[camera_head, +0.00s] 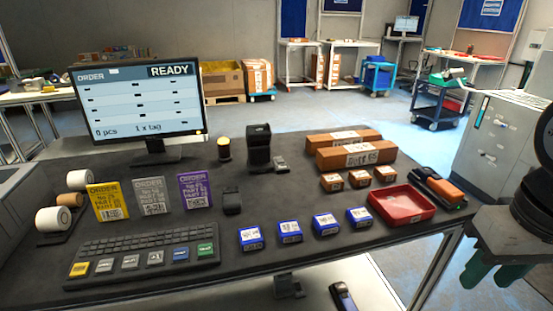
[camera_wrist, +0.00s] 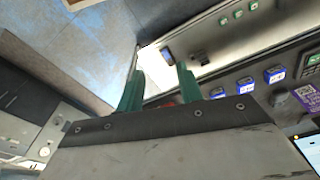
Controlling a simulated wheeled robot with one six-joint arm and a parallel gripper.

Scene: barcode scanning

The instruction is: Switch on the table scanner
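A black upright device (camera_head: 258,148) that looks like the table scanner stands at the back middle of the dark table (camera_head: 290,230), with a small grey piece (camera_head: 281,163) at its right foot. I cannot make out a lit lamp on it. A small black block (camera_head: 232,200) sits nearer the front; I cannot tell what it is. The monitor (camera_head: 140,100) at the left reads READY. My gripper (camera_head: 487,278) is off the table's right edge, far from the upright device. Its green fingers are apart with nothing between them, as the wrist view also shows (camera_wrist: 160,82).
An amber-topped post (camera_head: 224,149) stands left of the device. Long brown boxes (camera_head: 355,153), small brown boxes, a red tray (camera_head: 402,204) and several blue boxes (camera_head: 325,224) fill the right side. A keyboard (camera_head: 142,257) and order cards (camera_head: 150,196) are at the left.

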